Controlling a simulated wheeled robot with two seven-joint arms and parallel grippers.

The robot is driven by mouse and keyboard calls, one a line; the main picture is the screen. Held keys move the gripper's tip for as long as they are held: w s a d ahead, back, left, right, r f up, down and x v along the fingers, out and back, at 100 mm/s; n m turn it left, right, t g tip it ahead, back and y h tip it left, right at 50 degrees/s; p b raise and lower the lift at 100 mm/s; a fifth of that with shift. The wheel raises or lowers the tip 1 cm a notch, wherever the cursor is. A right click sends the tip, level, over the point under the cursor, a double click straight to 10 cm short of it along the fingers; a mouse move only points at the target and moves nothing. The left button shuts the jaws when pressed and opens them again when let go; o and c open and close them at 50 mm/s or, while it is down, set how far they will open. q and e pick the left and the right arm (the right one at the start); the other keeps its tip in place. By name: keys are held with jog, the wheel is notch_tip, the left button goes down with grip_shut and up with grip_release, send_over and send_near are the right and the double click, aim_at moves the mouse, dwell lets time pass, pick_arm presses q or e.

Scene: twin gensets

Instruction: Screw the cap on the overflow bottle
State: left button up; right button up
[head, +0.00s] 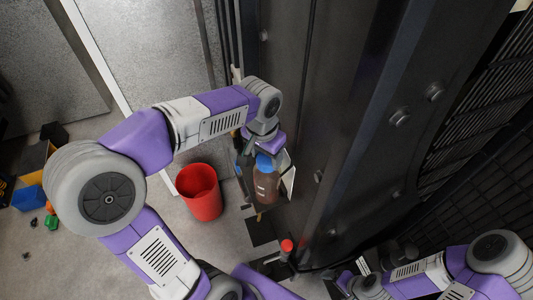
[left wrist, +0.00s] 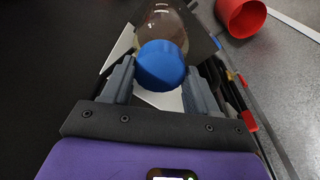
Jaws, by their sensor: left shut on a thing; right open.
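The overflow bottle (head: 266,187) is translucent with brown liquid and stands beside the dark genset panel. The blue cap (head: 264,162) is at its top. In the left wrist view, the cap (left wrist: 161,66) lies between the fingers of my left gripper (left wrist: 162,85), which is shut on it. The bottle body (left wrist: 166,25) shows behind the cap. The cap hides the neck, so I cannot tell whether it is seated or threaded. In the head view, my left gripper (head: 268,148) is mostly hidden by its wrist. My right gripper (head: 358,272) is open at the lower right, away from the bottle.
A red bucket (head: 200,192) stands on the floor left of the bottle; it also shows in the left wrist view (left wrist: 240,17). A red-topped part (head: 287,246) is below the bottle. The dark genset wall (head: 340,120) closes off the right.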

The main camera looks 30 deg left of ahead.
pick_arm(q)
jog(key=shift+f, duration=0.35)
dwell(0.8)
jog(key=shift+r+m, duration=0.1)
jog(key=shift+m, duration=0.9)
jog(key=shift+a+m+p, duration=0.1)
jog(key=shift+m+p, duration=0.2)
jog(key=shift+m, duration=1)
jog(key=m+p, duration=0.1)
jog(key=m, duration=0.1)
jog(key=shift+w+m+h, duration=0.1)
jog(key=shift+m+h, duration=0.2)
jog(key=shift+h, duration=0.1)
jog(key=shift+m+g, duration=0.3)
jog(key=shift+m, duration=0.7)
